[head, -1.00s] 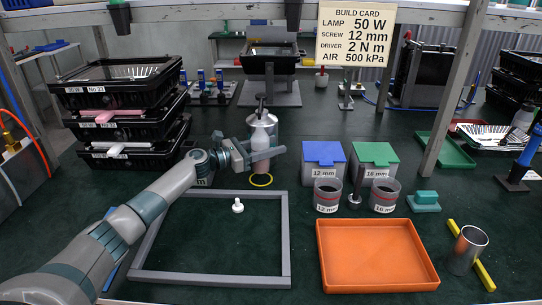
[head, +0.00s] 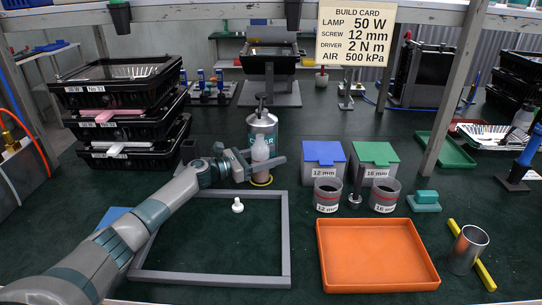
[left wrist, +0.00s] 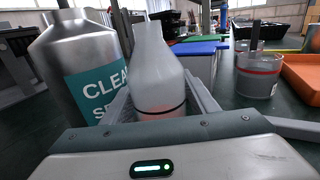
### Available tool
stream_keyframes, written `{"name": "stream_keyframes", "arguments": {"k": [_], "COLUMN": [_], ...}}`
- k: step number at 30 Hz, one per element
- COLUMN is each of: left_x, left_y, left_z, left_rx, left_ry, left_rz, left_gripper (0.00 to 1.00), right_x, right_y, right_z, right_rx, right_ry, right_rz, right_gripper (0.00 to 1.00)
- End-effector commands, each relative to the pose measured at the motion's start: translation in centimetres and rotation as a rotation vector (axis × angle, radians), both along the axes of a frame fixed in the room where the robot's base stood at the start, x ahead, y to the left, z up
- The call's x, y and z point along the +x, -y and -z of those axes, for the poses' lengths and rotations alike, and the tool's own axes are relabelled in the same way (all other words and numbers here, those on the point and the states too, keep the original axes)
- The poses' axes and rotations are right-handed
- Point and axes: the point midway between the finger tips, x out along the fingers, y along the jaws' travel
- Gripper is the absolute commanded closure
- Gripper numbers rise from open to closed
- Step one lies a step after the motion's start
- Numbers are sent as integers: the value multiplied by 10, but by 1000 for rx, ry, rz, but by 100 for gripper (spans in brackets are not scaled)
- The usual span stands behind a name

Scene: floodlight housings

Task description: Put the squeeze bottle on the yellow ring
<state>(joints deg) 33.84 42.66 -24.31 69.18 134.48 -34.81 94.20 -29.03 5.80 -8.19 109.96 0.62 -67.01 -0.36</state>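The squeeze bottle (head: 261,150), pale with reddish contents, stands upright at the yellow ring (head: 262,184) on the dark green bench, just behind the grey frame. Its base appears within the ring, though part of the ring is hidden by the bottle and gripper. My left gripper (head: 262,165) is around the bottle's lower body. In the left wrist view the bottle (left wrist: 156,75) sits between the two fingers, which appear to press on its sides. My right gripper is not in view.
A metal cleanser bottle (head: 262,122) stands close behind the squeeze bottle. The grey frame (head: 286,235) lies in front, with a white knob-like piece (head: 238,205) inside it. Blue-lidded (head: 323,152) and green-lidded (head: 374,153) bins stand to the right, above an orange tray (head: 378,284). Stacked black housings (head: 125,105) stand left.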

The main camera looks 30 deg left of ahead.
Motion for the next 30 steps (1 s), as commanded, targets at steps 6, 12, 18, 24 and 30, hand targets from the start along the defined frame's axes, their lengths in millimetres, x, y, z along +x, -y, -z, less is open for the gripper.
{"name": "stream_keyframes", "arguments": {"k": [6,12,18,24,30], "left_x": [0,-2,-19,-46,-72], "left_y": [0,-2,-15,-35,-55], "left_z": [-1,-2,-1,0,-1], "left_rx": [1,1,2,3,3], "left_ry": [1,0,0,-1,0], "left_rz": [0,0,-1,0,0], "left_gripper": [46,46,46,46,46], "right_x": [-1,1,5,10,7], "right_y": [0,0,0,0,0], "right_z": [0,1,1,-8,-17], "right_rx": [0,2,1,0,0], "right_ry": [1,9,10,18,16], "right_rz": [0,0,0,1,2], "right_gripper": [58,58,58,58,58]}}
